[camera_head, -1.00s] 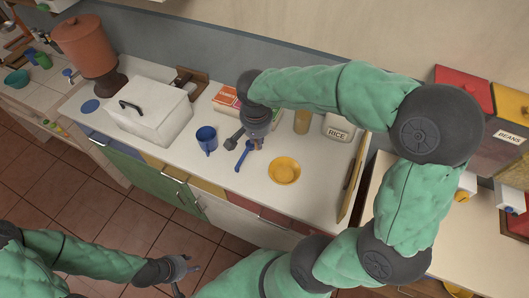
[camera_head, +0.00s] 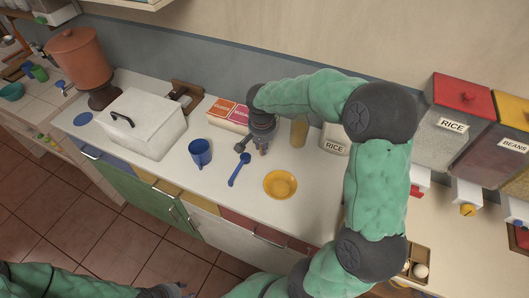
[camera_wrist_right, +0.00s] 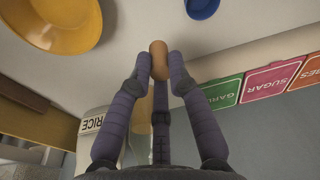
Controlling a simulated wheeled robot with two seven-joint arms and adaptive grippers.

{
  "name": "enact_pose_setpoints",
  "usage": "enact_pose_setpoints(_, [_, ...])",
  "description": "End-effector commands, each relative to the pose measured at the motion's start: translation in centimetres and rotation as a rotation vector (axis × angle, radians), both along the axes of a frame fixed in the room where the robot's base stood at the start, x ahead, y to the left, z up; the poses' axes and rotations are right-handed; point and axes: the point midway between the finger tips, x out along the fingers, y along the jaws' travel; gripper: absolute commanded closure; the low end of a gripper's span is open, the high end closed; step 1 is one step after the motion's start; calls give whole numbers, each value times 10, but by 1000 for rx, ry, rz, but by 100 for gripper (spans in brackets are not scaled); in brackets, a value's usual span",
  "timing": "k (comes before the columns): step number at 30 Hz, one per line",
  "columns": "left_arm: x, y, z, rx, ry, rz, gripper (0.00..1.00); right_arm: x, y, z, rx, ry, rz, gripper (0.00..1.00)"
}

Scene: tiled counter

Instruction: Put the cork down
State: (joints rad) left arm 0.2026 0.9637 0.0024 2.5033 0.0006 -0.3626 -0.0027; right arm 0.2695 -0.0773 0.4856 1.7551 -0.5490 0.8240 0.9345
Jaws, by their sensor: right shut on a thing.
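The cork (camera_wrist_right: 159,58) is a small tan cylinder, seen between the fingertips of my right gripper (camera_wrist_right: 160,66) in the right wrist view. That gripper is shut on it. In the head view my right gripper (camera_head: 262,147) points down over the white counter (camera_head: 225,205), behind the blue spoon and the yellow bowl. The cork is hard to make out there, and I cannot tell whether it touches the counter. My left gripper (camera_head: 172,290) is at the bottom edge, mostly cut off, away from the counter.
A blue mug (camera_head: 200,152), blue spoon (camera_head: 239,169) and yellow bowl (camera_head: 281,184) are near the gripper. Labelled boxes (camera_head: 228,115), an amber glass (camera_head: 299,132) and a rice jar (camera_head: 334,138) stand behind. A white lidded box (camera_head: 141,125) is at left.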

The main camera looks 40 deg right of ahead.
Motion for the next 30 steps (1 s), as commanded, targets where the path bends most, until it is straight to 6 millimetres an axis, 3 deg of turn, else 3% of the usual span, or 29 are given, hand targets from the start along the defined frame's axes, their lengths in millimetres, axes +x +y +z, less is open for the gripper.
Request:
enact_pose_setpoints(3, [0, 0, -4, 0, 0, 0, 60, 6, -9, -14, -1, -1, -2, 91])
enact_pose_setpoints(11, [0, 0, -7, 0, 0, 0, 60, 13, -18, -26, -1, -1, -1, 91])
enact_pose_setpoints(18, [0, 0, -18, 0, 0, 0, 60, 14, -20, -58, 0, 0, 0, 91])
enact_pose_setpoints(30, [0, 0, -21, 0, 0, 0, 60, 14, -20, -63, 0, -1, 0, 91])
